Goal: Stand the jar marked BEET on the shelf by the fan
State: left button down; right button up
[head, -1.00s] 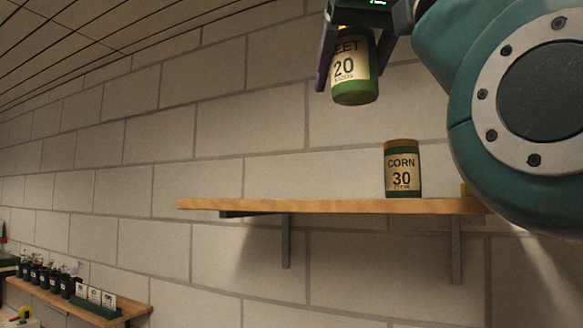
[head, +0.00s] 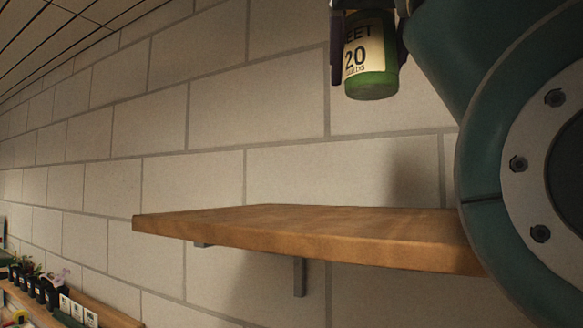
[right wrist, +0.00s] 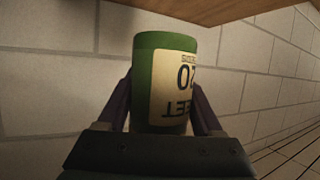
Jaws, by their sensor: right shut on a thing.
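The jar marked BEET (head: 371,60), green with a cream label reading 20, is held upright in my right gripper (head: 369,45), with a finger on each side. In the head view it hangs above the wooden shelf (head: 300,232), clear of the board. In the right wrist view the jar (right wrist: 152,85) shows upside down between the fingers of my right gripper (right wrist: 163,100), with a wooden board (right wrist: 200,10) at the top. No fan is in view. My left gripper is not in view.
The visible part of the shelf top is bare; my right arm covers its right end. A lower shelf (head: 118,318) at bottom left carries several dark seedling pots (head: 38,285) and small white cards (head: 75,308). A block wall (head: 190,170) stands behind.

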notch_tip(320, 180, down, 9)
jog(key=shift+f+p, duration=0.15)
jog(key=shift+p, duration=1.1)
notch_tip(320, 180, down, 3)
jog(key=shift+f+p, duration=0.1)
jog(key=shift+p, duration=0.45)
jog(key=shift+f, duration=0.4)
jog(key=shift+f, duration=0.1)
jog(key=o, duration=1.5)
jog(key=shift+c, duration=0.2)
